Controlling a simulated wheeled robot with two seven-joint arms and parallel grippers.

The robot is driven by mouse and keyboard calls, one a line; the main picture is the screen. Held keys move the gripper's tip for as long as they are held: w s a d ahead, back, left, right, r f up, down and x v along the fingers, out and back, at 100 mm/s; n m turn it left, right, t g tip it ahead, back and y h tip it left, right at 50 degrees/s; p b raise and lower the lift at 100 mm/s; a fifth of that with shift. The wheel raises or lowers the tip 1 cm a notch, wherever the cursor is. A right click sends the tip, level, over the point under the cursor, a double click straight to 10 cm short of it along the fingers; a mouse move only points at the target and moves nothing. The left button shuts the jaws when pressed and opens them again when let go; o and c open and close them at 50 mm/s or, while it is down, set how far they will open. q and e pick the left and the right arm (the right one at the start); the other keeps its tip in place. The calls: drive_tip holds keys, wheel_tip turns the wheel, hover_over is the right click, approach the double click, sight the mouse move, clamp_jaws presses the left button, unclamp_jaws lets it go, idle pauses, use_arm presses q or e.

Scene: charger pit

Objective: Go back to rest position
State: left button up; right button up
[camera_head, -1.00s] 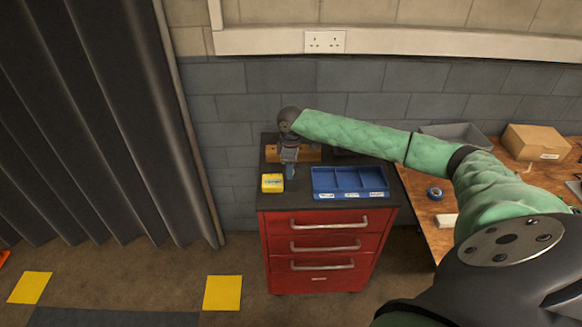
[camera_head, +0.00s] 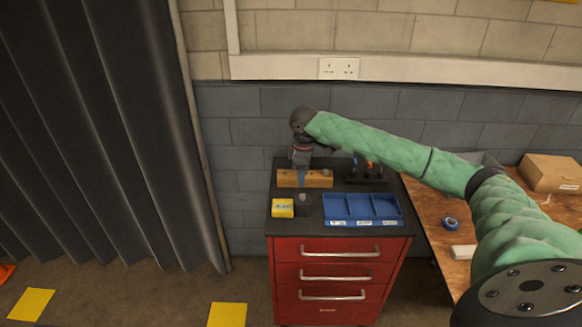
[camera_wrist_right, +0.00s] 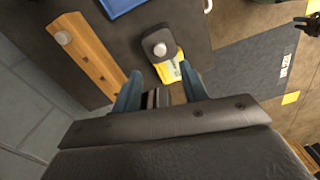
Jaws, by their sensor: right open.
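My right arm reaches in from the right in the head view. Its gripper (camera_head: 302,178) points down over the red cabinet's dark top, in front of the wooden block in that view. In the right wrist view the gripper (camera_wrist_right: 160,88) has its two blue-grey fingers apart, with nothing held between them. A black block with a pale knob (camera_head: 303,204) stands on the top just beside the yellow box (camera_head: 282,208). In the wrist view the black block (camera_wrist_right: 158,42) lies beyond the fingertips, apart from them. My left gripper is not seen in the head view.
The wooden block (camera_head: 318,179) with a round knob lies at the back of the cabinet (camera_head: 340,247). A blue divided tray (camera_head: 362,210) and a dark rack (camera_head: 367,181) stand right of it. A wooden bench (camera_head: 433,222) adjoins at right. The floor at left is largely clear.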

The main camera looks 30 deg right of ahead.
drive_tip(key=s+a+f+t+y, duration=0.1)
drive_tip(key=s+a+f, duration=0.7)
drive_tip(key=a, duration=0.4)
drive_tip(key=s+a+f+t+y, duration=0.1)
drive_tip(key=s+a+f, duration=0.7)
drive_tip(key=a, duration=0.4)
drive_tip(key=s+d+f+m+t+h, duration=0.15)
drive_tip(key=s+m, duration=0.65)
drive_tip(key=s, duration=1.4)
drive_tip(key=s+a+f+g, duration=0.1)
drive_tip(key=s+a+f, duration=0.1)
drive_tip(key=f, duration=1.7)
drive_tip(key=s+a+f+g, duration=0.1)
drive_tip(key=s+f, duration=0.1)
drive_tip(key=f, duration=1.7)
drive_tip(key=shift+s+a+f, duration=0.35)
drive_tip(key=shift+s+a, duration=0.05)
